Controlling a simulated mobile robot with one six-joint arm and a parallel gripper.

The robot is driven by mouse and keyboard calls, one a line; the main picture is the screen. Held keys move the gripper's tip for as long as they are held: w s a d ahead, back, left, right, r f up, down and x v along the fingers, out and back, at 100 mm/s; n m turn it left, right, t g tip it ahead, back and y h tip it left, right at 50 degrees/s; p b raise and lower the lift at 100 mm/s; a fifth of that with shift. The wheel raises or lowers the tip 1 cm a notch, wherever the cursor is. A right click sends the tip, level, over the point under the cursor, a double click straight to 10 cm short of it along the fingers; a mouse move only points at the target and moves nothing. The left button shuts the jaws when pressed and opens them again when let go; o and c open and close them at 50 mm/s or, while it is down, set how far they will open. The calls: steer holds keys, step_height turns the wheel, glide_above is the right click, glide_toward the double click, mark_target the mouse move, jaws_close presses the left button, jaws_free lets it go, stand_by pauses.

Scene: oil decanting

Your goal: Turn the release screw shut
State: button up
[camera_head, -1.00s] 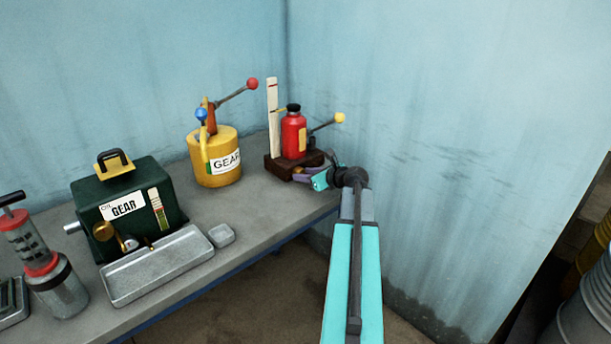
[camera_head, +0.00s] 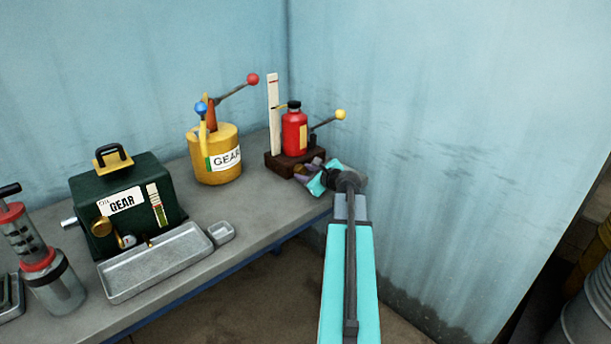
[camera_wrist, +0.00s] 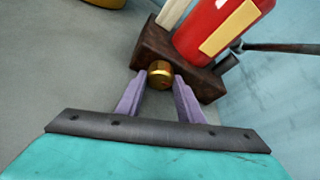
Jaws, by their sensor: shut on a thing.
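The red bottle jack (camera_head: 294,132) stands upright on a dark brown base (camera_head: 283,161) at the back right of the bench. In the wrist view the brass release screw (camera_wrist: 160,73) is at the near side of the base (camera_wrist: 155,48). My gripper (camera_wrist: 160,82) has its two purple fingers on either side of the screw, shut on it. In the head view my gripper (camera_head: 308,170) reaches the front of the base, and my wrist hides part of it; the screw cannot be made out there.
A black lever with a yellow knob (camera_head: 340,115) sticks out right of the jack. Left are a yellow GEAR can (camera_head: 220,168), a green GEAR box (camera_head: 95,190) and a metal tray (camera_head: 120,282). The blue wall is close on the right.

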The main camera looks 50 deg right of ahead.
steer(key=o, duration=1.1)
steer(key=shift+p, duration=0.3)
